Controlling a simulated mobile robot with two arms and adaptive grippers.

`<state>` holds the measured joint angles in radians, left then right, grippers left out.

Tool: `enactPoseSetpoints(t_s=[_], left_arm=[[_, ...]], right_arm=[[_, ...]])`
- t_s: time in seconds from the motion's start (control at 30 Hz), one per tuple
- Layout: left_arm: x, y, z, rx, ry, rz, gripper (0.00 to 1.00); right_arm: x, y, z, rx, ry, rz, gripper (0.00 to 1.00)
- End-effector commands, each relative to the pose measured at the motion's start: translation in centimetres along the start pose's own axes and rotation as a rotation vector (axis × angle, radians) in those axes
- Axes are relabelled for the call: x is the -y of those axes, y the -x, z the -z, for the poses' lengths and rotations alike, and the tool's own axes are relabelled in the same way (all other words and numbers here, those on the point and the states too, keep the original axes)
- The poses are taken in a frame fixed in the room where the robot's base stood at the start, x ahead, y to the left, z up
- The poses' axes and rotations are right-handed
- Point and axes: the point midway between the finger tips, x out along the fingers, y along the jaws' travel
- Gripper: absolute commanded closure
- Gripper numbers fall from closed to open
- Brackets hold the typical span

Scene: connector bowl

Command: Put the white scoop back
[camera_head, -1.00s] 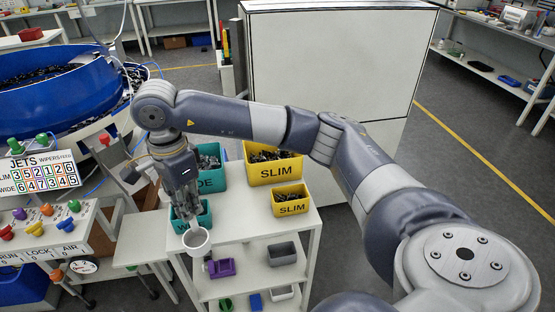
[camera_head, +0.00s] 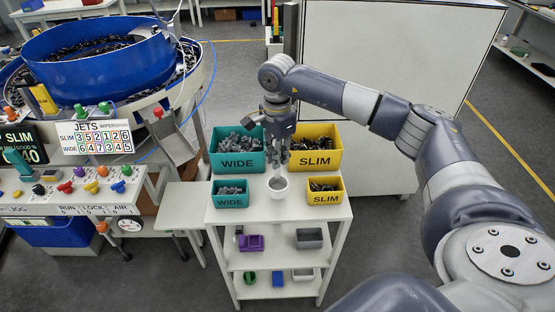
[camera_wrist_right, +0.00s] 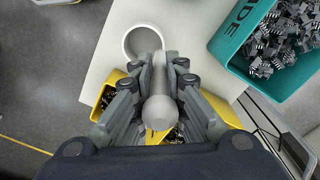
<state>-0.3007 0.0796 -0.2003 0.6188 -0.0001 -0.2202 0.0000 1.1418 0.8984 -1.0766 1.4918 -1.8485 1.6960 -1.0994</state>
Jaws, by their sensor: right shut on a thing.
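The white scoop (camera_head: 277,185) is a round cup with a handle. My right gripper (camera_head: 277,168) points down and is shut on its handle; the wrist view shows the handle (camera_wrist_right: 160,110) between the fingers (camera_wrist_right: 160,85) and the cup (camera_wrist_right: 143,41) beyond them. The cup is over the white cart top (camera_head: 275,210), between the small teal WIDE bin (camera_head: 230,201) and the small yellow SLIM bin (camera_head: 325,197). I cannot tell whether it touches the top. My left gripper is not in view.
Large teal WIDE (camera_head: 236,163) and yellow SLIM (camera_head: 316,160) bins with connectors stand behind. The lower shelves hold a purple bin (camera_head: 250,242) and a grey bin (camera_head: 309,238). A blue bowl feeder (camera_head: 95,65) and control panel stand left. The cart top's front strip is clear.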

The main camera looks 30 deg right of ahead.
Motion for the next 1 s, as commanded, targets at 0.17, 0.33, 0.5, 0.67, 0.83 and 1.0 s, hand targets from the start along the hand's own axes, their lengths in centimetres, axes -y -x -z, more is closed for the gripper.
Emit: enactPoseSetpoints(t_s=[0.17,0.33,0.5,0.67,0.83,1.0], left_arm=[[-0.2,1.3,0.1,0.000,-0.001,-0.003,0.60],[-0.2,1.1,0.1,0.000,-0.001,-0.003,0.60],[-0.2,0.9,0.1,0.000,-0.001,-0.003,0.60],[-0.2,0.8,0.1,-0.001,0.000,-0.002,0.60],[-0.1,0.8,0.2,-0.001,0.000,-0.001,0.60],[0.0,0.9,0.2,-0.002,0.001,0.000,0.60]], right_arm=[[-0.1,-2.3,-0.1,0.000,0.000,-0.005,1.00],[0.0,-2.7,-0.1,0.000,0.001,0.000,1.00],[-0.1,-3.0,-0.1,0.000,0.000,-0.001,1.00],[-0.1,-3.1,-0.1,0.000,0.000,-0.001,0.68],[-0.1,-3.1,-0.1,0.000,0.000,-0.001,0.68],[-0.1,-3.1,-0.1,0.000,0.000,-0.001,0.68]])
